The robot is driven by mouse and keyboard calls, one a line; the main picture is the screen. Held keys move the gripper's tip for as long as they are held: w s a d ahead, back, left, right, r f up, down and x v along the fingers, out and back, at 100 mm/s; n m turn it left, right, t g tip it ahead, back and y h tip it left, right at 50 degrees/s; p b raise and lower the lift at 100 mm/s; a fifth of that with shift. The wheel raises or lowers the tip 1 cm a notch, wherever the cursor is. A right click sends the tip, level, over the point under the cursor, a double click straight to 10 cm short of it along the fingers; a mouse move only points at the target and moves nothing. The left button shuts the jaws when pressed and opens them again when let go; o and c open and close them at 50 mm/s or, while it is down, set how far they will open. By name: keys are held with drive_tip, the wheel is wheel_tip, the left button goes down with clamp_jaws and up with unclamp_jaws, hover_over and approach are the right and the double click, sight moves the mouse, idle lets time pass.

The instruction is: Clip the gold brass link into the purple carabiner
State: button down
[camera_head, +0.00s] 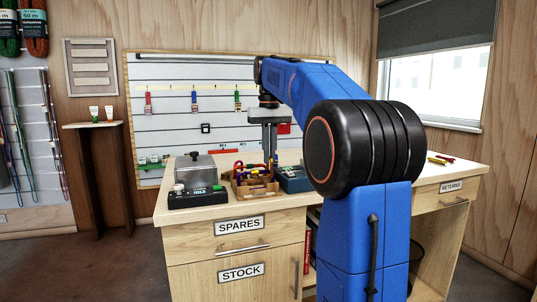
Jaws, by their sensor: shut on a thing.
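My gripper (270,160) points down over the workbench, above and at the back right of a small brown tray (254,193). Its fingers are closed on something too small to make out. Several small coloured pieces, red, yellow and purple, are crowded in and around the tray below the fingertips. I cannot tell the purple carabiner or the gold brass link apart from them at this size.
A grey-lidded device (196,172) with a black base stands left of the tray. A dark teal box (293,179) stands right of it. Small red and yellow items (440,160) lie at the bench's right end. The front left bench top (225,212) is clear.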

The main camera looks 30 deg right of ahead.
idle(0.4)
drive_tip(key=c, duration=1.6)
unclamp_jaws()
drive_tip(key=shift+r, duration=0.3)
drive_tip(key=shift+d, duration=0.1)
drive_tip(key=shift+s+d, duration=0.3)
drive_tip(key=shift+d, duration=0.65)
drive_tip(key=shift+s+d, duration=0.3)
drive_tip(key=shift+d, duration=0.6)
drive_tip(key=shift+r, duration=0.1)
wheel_tip(320, 180, up, 8)
drive_tip(key=shift+f, duration=0.1)
